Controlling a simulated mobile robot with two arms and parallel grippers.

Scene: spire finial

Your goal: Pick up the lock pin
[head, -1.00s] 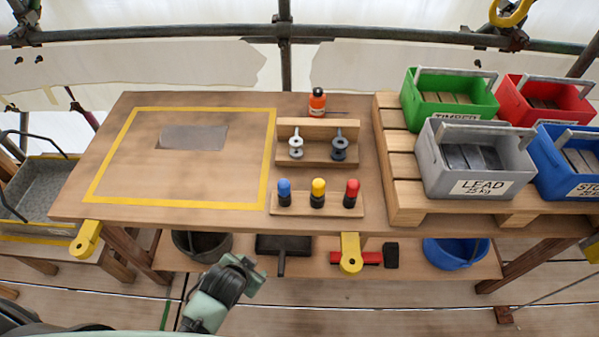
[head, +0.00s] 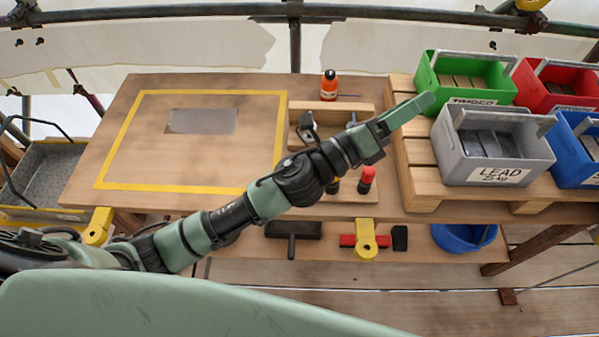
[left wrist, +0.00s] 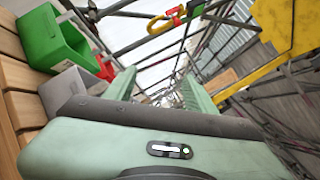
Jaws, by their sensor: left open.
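A wooden rack (head: 345,107) at the back middle of the table held two upright pin-like pieces, one silver and one dark, a second ago. Now my left arm covers most of it. One upright piece (head: 307,124) shows above the arm, and only a thin tip of the other (head: 353,117) shows. I cannot tell which is the lock pin. My left gripper (head: 408,122) is open and empty, above the table to the right of the rack, pointing toward the crates. Its two fingers stand apart in the left wrist view (left wrist: 158,88). My right gripper is not in view.
A grey LEAD crate (head: 492,150) and a green TIMBER crate (head: 465,80) stand on a pallet (head: 412,150) close to the gripper. An orange bottle (head: 329,86) stands behind the rack, a red-topped peg (head: 366,178) in front. The yellow-framed area (head: 190,92) is clear apart from a grey plate.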

